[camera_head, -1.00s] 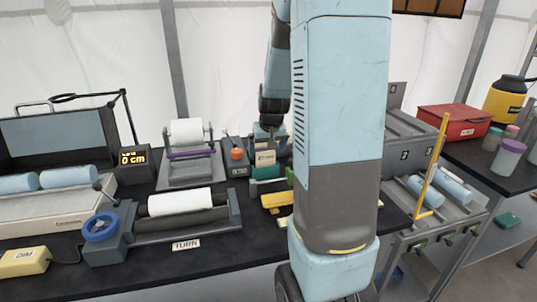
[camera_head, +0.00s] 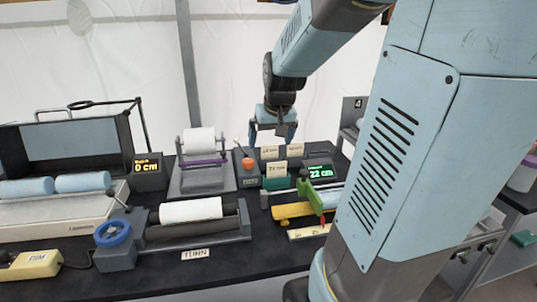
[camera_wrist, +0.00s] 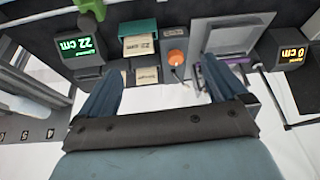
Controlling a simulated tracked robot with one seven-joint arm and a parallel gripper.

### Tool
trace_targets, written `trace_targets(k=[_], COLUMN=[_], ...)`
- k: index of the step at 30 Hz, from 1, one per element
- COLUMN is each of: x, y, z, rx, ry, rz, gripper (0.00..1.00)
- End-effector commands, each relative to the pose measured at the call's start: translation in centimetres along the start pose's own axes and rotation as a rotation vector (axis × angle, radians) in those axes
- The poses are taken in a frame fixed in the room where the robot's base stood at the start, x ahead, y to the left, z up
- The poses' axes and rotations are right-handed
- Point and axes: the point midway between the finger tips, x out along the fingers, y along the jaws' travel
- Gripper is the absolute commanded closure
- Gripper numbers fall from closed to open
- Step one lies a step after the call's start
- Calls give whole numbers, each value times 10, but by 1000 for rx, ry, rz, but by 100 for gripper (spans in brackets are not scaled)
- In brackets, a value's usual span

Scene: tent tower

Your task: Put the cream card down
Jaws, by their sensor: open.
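A cream card (camera_head: 276,169) with dark lettering stands in a green holder (camera_head: 276,183); in the wrist view the card (camera_wrist: 138,45) seems to read 22 cm. Two other cream cards stand just behind it, a left one (camera_head: 269,153) and a right one (camera_head: 295,149). My gripper (camera_head: 272,137) is above and behind these cards, its fingers pointing down. In the wrist view my gripper (camera_wrist: 155,76) has its fingers wide apart with nothing between them, clear of the card in the green holder.
A green-lit display (camera_head: 321,172) reading 22 cm is right of the holder. An orange knob (camera_head: 248,163) and a roll stand (camera_head: 201,160) are to the left. A yellow piece (camera_head: 292,211) and a green clamp (camera_head: 311,194) are in front.

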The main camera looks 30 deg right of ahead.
Motion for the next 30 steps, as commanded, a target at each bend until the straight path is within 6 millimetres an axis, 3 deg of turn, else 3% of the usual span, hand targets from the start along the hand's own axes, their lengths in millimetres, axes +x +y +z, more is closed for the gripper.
trace_targets(k=[3, 9, 18, 24, 30], x=[-31, -72, -111, -117, -118], y=[-23, -52, -75, -68, -68], z=[24, 69, 134, 149, 150], rx=[-40, -99, -171, -188, -188], ry=[20, 40, 66, 71, 70], rz=[-22, -49, -71, -74, -74], gripper=[1, 1, 1, 1, 1])
